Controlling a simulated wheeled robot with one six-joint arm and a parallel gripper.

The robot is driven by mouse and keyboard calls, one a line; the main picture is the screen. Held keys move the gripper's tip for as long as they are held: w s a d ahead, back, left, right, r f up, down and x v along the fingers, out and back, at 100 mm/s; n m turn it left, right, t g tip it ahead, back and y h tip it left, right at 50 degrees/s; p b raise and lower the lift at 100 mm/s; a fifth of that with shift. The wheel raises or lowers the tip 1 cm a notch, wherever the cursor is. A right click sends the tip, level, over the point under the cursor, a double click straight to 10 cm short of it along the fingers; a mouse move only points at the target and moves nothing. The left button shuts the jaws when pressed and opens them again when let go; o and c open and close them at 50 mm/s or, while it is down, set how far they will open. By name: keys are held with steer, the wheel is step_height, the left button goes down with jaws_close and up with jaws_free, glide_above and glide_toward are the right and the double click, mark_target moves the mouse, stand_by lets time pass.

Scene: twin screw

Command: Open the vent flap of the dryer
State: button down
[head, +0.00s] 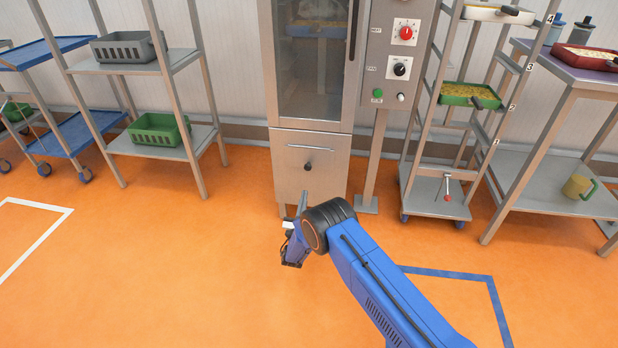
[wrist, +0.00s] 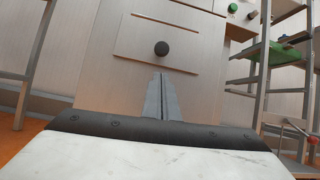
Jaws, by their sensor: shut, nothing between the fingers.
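The dryer (head: 310,140) is a tall metal cabinet with a glass door above and a plain lower front. The vent flap (head: 294,160) is a panel on that lower front, with a dark round knob (head: 308,166). In the wrist view the flap (wrist: 135,40) lies flat against the front, and its knob (wrist: 161,48) is just beyond my fingertips. My gripper (head: 303,196) is in front of the dryer, below the knob in the head view. In the wrist view my gripper (wrist: 160,78) has its fingers together, with nothing between them. Contact with the knob cannot be told.
A control panel (head: 392,55) on a post stands right of the dryer. Right of it is a wheeled rack with a green tray (head: 468,95). Shelves with a green basket (head: 158,130) stand left. The orange floor (head: 170,260) in front is clear.

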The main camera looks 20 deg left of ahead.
glide_toward(308, 161)
steer(key=shift+w+a+f, duration=0.1)
steer(key=shift+w, duration=2.4)
